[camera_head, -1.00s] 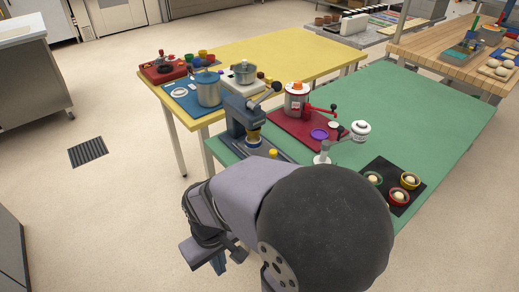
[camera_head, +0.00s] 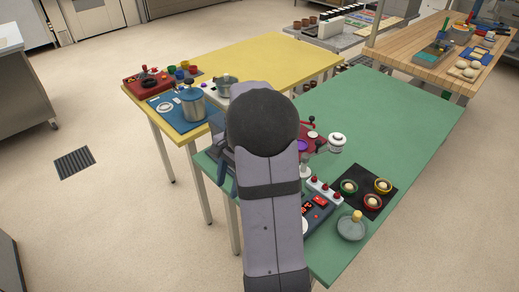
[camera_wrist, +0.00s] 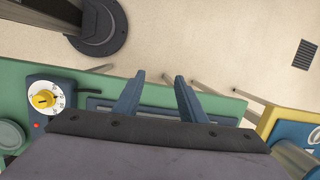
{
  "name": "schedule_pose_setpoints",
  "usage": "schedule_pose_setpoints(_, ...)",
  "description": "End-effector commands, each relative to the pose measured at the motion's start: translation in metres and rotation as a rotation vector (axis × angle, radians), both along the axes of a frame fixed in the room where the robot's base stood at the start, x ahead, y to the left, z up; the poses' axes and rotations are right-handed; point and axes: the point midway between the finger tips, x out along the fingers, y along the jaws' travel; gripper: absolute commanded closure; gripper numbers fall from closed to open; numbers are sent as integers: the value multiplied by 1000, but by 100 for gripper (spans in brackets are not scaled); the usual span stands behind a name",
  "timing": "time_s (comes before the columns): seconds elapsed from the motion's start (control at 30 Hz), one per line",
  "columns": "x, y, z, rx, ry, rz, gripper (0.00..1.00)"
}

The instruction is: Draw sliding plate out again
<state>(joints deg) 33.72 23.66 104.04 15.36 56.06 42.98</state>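My gripper (camera_wrist: 160,76) is open in the wrist view, its two blue fingers apart with nothing between them. It points past the green table's edge, with floor beyond the tips. A blue-grey flat base or plate (camera_wrist: 100,103) lies on the table behind the fingers, partly covered by them and my gripper body. I cannot tell whether the fingers touch it, or which part is the sliding plate. In the head view my arm hides most of the blue-grey press (camera_head: 217,124) at the table's left end.
A box with a yellow knob (camera_wrist: 44,99) stands left of the fingers. The yellow table (camera_head: 270,57) adjoins; open floor lies left.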

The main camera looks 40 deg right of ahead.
Motion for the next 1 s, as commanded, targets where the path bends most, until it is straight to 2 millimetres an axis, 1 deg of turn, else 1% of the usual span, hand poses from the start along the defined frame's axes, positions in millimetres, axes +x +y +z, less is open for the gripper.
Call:
schedule_pose_setpoints(0.03, 4, -30, 17, 31, 8, -145, 62)
schedule_pose_setpoints(0.07, 7, -45, 21, 51, 10, -226, 62)
schedule_pose_setpoints(0.1, 9, -64, 25, 73, 14, -327, 62)
schedule_pose_setpoints(0.2, 9, -106, 34, 130, 20, -541, 62)
schedule_pose_setpoints(0.3, 5, -136, 39, 173, 24, -694, 62)
schedule_pose_setpoints(0.4, 2, -155, 41, 201, 26, -789, 62)
schedule_pose_setpoints(0.53, 0, -164, 42, 217, 27, -838, 62)
schedule_pose_setpoints(0.73, 1, -163, 38, 218, 28, -841, 62)
schedule_pose_setpoints(0.87, 4, -160, 28, 219, 30, -839, 62)
schedule_pose_setpoints(1.0, 9, -155, 12, 219, 29, -838, 62)
